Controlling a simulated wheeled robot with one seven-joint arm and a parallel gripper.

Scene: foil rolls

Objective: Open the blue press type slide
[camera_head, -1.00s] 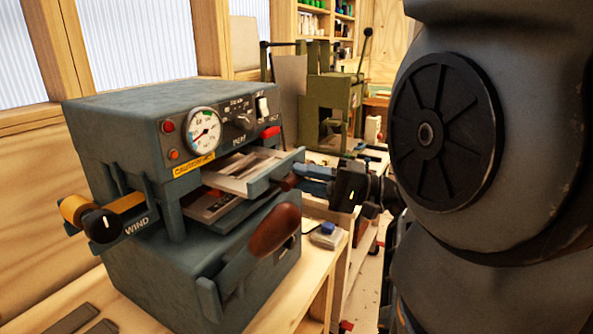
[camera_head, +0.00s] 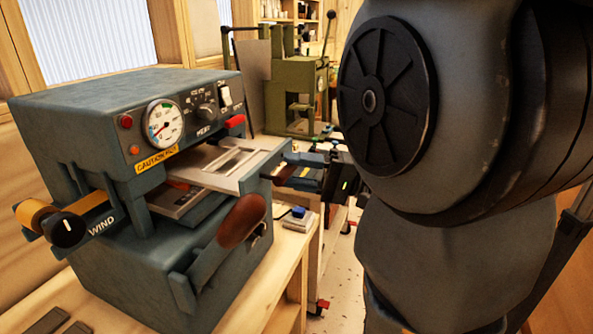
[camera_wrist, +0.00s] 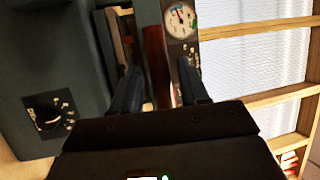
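The blue-grey press (camera_head: 110,110) stands on the left bench, with a round gauge and a yellow caution label. Its slide (camera_head: 215,165), a pale metal tray with a blue-grey front plate (camera_head: 262,172), sticks out of the upper opening toward the right. My gripper (camera_head: 292,172) is at the slide's front. In the wrist view, the two dark fingers (camera_wrist: 158,90) stand on either side of a brown handle (camera_wrist: 157,55), close against it. The fingertips' contact is partly hidden in the head view by the plate and my wrist.
A large brown lever handle (camera_head: 242,220) stands below the slide. A wind knob (camera_head: 67,230) is at the press's left. A green press (camera_head: 290,90) stands behind. A small blue-topped item (camera_head: 298,218) lies on the bench (camera_head: 285,275). Floor shows at right of the bench.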

